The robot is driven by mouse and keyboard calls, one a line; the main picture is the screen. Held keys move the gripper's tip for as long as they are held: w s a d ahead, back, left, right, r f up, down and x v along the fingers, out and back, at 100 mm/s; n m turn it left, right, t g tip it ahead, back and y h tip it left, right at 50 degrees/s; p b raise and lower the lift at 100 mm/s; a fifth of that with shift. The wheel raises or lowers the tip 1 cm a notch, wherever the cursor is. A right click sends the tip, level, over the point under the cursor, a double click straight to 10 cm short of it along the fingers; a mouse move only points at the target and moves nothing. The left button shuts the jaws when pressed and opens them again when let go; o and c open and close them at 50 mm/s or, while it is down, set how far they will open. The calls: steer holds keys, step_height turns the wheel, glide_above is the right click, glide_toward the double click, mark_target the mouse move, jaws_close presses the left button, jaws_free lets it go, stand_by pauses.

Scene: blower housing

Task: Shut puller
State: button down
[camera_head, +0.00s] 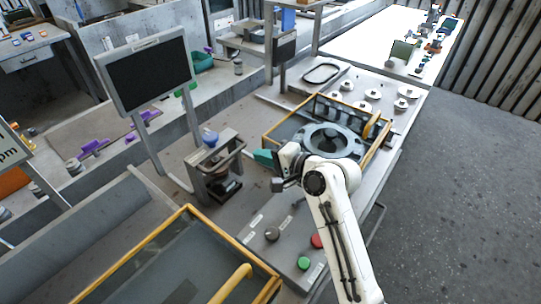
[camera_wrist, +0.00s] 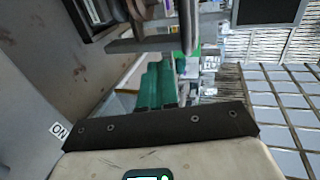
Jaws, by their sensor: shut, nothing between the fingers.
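A yellow-framed station (camera_head: 276,128) stands on the grey bench, with a large grey ring-shaped housing (camera_head: 332,141) in it. A dark upright panel with a yellow bar (camera_head: 373,124) stands at its far right side. A second yellow-framed unit with a dark clear cover (camera_head: 165,262) and a yellow handle (camera_head: 232,284) is at the lower left. No label shows which is the puller. My gripper (camera_head: 263,157) is at the near left corner of the ring station. Its green fingers (camera_wrist: 156,86) are together and empty in the wrist view. My arm hides part of the station's near side.
A small metal press-like fixture (camera_head: 215,168) stands left of my gripper. Red and green buttons (camera_head: 304,263) are on the near bench edge. A monitor (camera_head: 147,73) stands behind left. Several round parts (camera_head: 371,93) lie beyond the station. The floor at right is clear.

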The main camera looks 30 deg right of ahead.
steer(key=x, duration=0.5)
steer(key=shift+w+f+p, duration=0.1)
steer(key=shift+w+p, duration=0.2)
steer(key=shift+w, duration=0.05)
steer(key=w+a+b, duration=0.3)
steer(key=w+a, duration=0.1)
steer(key=w, duration=0.8)
steer(key=shift+b, duration=0.3)
steer(key=shift+w+a+r, duration=0.1)
steer(key=shift+w+r, duration=0.05)
steer(key=shift+r, duration=0.1)
steer(key=shift+r, duration=0.1)
